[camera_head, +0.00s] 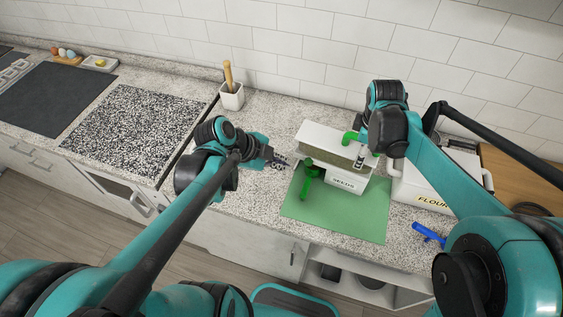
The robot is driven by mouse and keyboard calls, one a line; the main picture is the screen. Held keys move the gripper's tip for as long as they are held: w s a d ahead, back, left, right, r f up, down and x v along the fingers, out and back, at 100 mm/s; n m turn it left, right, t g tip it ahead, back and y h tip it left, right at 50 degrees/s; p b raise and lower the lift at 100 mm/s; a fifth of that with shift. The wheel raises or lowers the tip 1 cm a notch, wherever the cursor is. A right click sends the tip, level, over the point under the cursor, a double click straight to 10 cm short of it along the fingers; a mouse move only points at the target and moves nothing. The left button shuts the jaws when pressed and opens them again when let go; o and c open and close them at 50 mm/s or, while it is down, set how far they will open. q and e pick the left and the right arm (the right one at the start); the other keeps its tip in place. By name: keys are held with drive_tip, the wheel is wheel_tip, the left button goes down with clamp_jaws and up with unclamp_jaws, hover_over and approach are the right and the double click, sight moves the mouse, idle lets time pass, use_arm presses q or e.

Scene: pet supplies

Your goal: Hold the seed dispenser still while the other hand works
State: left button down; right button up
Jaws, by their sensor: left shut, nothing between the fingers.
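The seed dispenser (346,183) is a white box with a seed-filled clear front and a "SEEDS" label. It stands upright at the back of a green mat (340,219). A green part with a handle (307,182) shows at its lower left front, and a green knob (349,137) shows near its upper right. My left gripper (281,162) is shut and empty, just left of the dispenser; I cannot tell whether it touches. My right gripper (361,157) is over the dispenser's right side, in front of it. Its fingers are small and partly hidden by its own wrist.
A white flour container (432,198) stands close on the right, partly behind my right arm. A blue tool (428,234) lies right of the mat. A mortar with pestle (231,95) stands at the back left. The speckled board (133,130) on the left is bare.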

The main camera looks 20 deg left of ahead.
idle(0.4)
drive_tip(key=o, duration=1.5)
drive_tip(key=shift+c, duration=0.2)
drive_tip(key=shift+o, duration=0.7)
drive_tip(key=shift+w+f, duration=0.1)
wheel_tip(320, 180, up, 12)
drive_tip(key=s, duration=0.2)
drive_tip(key=shift+s+a, duration=0.15)
drive_tip(key=shift+s, duration=0.1)
drive_tip(key=shift+f, duration=0.1)
